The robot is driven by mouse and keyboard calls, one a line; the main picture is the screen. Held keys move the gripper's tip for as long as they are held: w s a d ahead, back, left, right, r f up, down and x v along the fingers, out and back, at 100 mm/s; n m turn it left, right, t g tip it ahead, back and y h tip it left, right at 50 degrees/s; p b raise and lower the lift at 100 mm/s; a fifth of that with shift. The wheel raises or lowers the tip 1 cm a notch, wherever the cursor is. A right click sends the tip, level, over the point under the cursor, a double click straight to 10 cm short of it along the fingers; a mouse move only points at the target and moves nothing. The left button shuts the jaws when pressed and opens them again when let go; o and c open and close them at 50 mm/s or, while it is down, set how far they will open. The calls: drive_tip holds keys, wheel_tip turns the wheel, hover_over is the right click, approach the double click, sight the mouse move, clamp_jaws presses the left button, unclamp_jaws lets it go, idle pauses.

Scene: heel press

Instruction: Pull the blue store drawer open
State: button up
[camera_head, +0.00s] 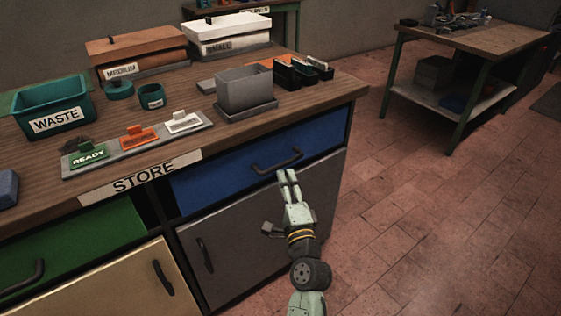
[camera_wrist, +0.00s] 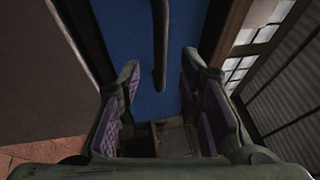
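The blue store drawer (camera_head: 215,184) is in the bench front under the STORE label (camera_head: 143,178). Its front looks flush with the bench, so it appears shut. Its dark bar handle (camera_head: 265,168) crosses the front. My gripper (camera_head: 287,172) is at the handle's right part, its fingertips just below or in front of the bar. In the wrist view, the blue drawer front (camera_wrist: 120,40) lies ahead, and the handle (camera_wrist: 160,45) points between the open fingers of my gripper (camera_wrist: 160,66). The fingers stand apart on either side of it; I see no contact.
A grey cupboard door (camera_head: 240,235) is below the drawer and a green drawer (camera_head: 75,245) is to the left. A grey bin (camera_head: 244,92) stands on the bench above. The floor (camera_head: 400,220) to the right is clear, up to another table (camera_head: 480,40).

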sight(280, 165)
drive_tip(key=p+x, duration=0.1)
drive_tip(key=x, duration=0.6)
drive_tip(key=shift+p, duration=0.3)
drive_tip(key=shift+s, duration=0.1)
drive_tip(key=shift+c, duration=0.6)
clamp_jaws()
